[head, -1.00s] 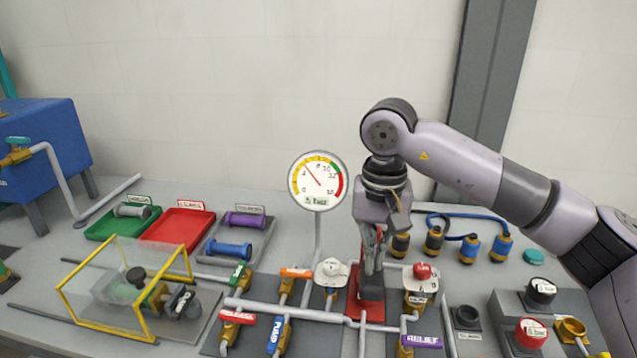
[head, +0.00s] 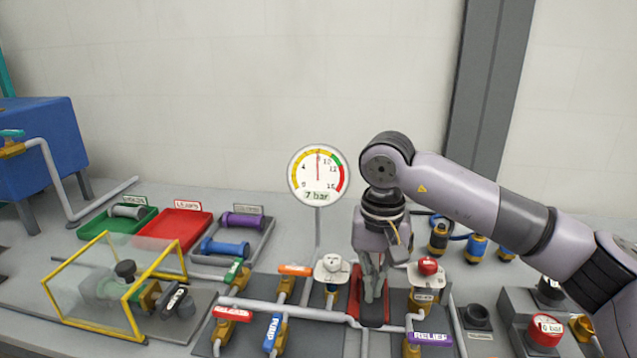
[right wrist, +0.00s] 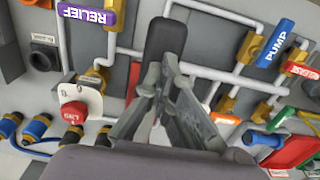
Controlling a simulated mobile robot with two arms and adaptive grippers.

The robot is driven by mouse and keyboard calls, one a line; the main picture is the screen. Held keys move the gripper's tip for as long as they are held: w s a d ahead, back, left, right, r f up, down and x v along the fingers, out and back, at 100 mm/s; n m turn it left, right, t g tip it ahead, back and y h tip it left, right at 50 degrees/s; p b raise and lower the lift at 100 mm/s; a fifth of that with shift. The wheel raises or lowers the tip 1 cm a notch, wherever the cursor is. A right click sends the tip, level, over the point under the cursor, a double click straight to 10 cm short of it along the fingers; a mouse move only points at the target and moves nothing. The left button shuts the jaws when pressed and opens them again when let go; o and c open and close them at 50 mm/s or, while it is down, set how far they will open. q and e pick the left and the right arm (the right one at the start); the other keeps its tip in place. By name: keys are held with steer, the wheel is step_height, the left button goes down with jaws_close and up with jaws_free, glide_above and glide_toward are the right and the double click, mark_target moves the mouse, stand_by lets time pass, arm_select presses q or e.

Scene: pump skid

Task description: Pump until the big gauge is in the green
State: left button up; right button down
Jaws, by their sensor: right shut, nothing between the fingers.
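The big gauge (head: 318,177) stands upright on a post at the middle of the head view. Its needle points almost straight up, in the yellow band just left of the green. Its label reads 7 bar. My right gripper (head: 373,292) is shut and empty, pointing down over the red pump base (head: 382,317) to the right of the gauge post. In the right wrist view, a black handle (right wrist: 165,38) lies just beyond the shut fingers (right wrist: 163,75); I cannot tell if they touch it. The fingers hide part of the pump. My left gripper is out of view.
Pipes with labelled valves surround the pump: a blue PUMP handle (head: 273,333), a purple RELIEF handle (head: 429,338) and a red knob (head: 428,266). A red button (head: 545,330) stands at right. Trays (head: 175,231) and a yellow-framed guard (head: 137,316) are at left.

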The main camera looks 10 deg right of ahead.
steer(key=shift+w+f, duration=0.1)
steer(key=shift+f, duration=0.25)
steer(key=shift+r+p, duration=0.25)
steer(key=shift+p, duration=0.05)
step_height(320, 180, up, 9)
steer(key=p, duration=0.5)
steer(key=shift+f, duration=0.2)
step_height(320, 180, down, 10)
steer(key=b, duration=0.6)
steer(key=shift+r+b, duration=0.25)
steer(key=shift+b, duration=0.15)
steer(key=shift+r+p, duration=0.35)
steer(key=shift+r, duration=0.05)
step_height(320, 180, up, 9)
steer(key=p, duration=0.5)
steer(key=shift+p, duration=0.4)
